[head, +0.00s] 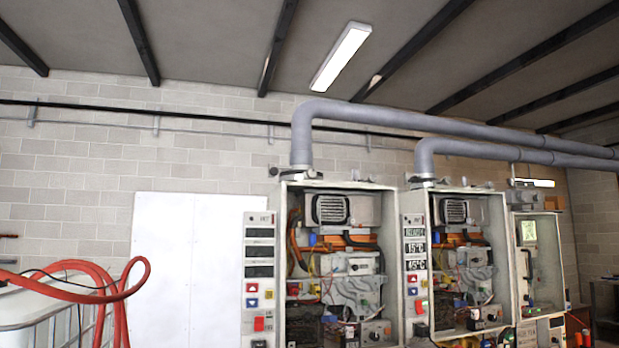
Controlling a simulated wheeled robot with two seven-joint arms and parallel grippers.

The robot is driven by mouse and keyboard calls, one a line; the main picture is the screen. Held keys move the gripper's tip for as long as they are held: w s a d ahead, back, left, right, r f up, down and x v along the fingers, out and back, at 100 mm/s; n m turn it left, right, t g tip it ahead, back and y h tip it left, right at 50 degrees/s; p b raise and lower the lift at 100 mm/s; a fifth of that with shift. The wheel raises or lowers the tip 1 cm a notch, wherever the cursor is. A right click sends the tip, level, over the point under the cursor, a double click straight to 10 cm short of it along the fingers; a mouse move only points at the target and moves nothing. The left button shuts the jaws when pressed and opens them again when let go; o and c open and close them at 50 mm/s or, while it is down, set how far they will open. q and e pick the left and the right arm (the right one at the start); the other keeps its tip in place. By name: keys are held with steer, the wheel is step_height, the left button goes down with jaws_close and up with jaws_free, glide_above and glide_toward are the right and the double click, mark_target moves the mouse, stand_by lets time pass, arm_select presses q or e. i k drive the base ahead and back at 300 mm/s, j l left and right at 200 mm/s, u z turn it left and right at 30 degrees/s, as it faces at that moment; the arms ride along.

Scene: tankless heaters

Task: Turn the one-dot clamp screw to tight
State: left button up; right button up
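Several open heater cabinets stand along the block wall. The nearest heater (331,272) shows its inside parts and wiring. A second heater (462,262) stands to its right, and a smaller open unit (537,262) stands farther right. I cannot make out a one-dot clamp screw in any of them; at this distance small screws and dot marks are too small to tell. Neither of my grippers is in view.
A white tank in a frame (50,315) with red hose (105,280) looped over it stands at the lower left. A white panel (162,265) is on the wall. Grey flue pipes (390,117) run overhead. The floor is out of view.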

mark_target(311, 173)
steer(key=i+j+z, duration=0.1)
steer(key=i+j, duration=0.15)
steer(key=i+j+z, duration=0.1)
steer(key=j, duration=0.25)
steer(key=i+j+z, duration=0.1)
steer(key=i+j, duration=0.25)
steer(key=i+j+z, duration=0.1)
steer(key=j, duration=0.25)
steer(key=i+j+z, duration=0.1)
steer(key=i+j, duration=0.2)
